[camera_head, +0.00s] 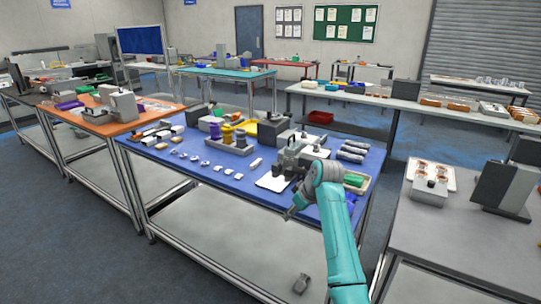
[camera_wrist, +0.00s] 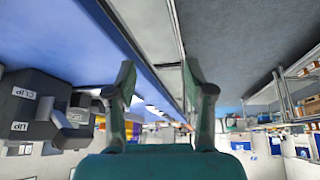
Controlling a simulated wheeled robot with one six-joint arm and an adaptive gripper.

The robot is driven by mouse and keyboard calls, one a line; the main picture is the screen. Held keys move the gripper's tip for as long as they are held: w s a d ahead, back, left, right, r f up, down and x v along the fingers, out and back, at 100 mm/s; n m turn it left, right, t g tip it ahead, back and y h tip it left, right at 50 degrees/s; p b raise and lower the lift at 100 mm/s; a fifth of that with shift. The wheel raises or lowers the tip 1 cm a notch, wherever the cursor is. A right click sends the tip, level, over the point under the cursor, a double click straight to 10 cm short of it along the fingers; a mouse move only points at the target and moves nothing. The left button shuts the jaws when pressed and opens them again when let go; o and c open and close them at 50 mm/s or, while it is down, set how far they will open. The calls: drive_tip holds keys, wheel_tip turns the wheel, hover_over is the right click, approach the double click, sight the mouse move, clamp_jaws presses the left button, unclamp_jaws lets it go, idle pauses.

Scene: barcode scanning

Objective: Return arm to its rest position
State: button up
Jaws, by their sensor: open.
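My teal arm rises from the bottom right of the head view and bends at a grey joint near the front edge of the blue table (camera_head: 190,178). My gripper (camera_head: 291,212) is at that front edge, pointing left. In the wrist view my gripper (camera_wrist: 160,82) shows two fingers spread apart with nothing between them. The wrist view looks upside down, with the blue table edge running past the fingers. Whether the gripper is over the table edge or just in front of it is hard to tell.
A grey device (camera_head: 300,150), a white sheet (camera_head: 272,183) and a tray with a green item (camera_head: 354,180) lie close to the arm. A grey table (camera_head: 440,235) with a dark monitor (camera_head: 502,188) stands right. Open floor (camera_head: 100,260) lies front left.

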drive_tip(key=s+f+m+t, duration=0.1)
drive_tip(key=s+f, duration=0.2)
drive_tip(key=f, duration=0.4)
drive_tip(key=s+f+m+t, duration=0.1)
drive_tip(key=s+f, duration=0.2)
drive_tip(key=f, duration=0.4)
drive_tip(key=s+d+f+m+t+h, duration=0.1)
drive_tip(key=s+d+f+m+t, duration=0.1)
drive_tip(key=s+f, duration=0.85)
drive_tip(key=s+d+f+m+t+h, duration=0.1)
drive_tip(key=s+f, duration=0.4)
drive_tip(key=s, duration=1)
drive_tip(key=s+d+r+m+t+h, duration=0.1)
drive_tip(key=s+r, duration=0.1)
drive_tip(key=s, duration=0.8)
drive_tip(key=s+d+r+m+t, duration=0.1)
drive_tip(key=s+r, duration=0.2)
drive_tip(key=s, duration=0.7)
drive_tip(key=s+r+m+t, duration=0.1)
drive_tip(key=s+r+t, duration=0.2)
drive_tip(key=s+r, duration=1.3)
drive_tip(key=shift+d+r, duration=0.2)
drive_tip(key=shift+r, duration=0.75)
drive_tip(key=shift+s, duration=0.1)
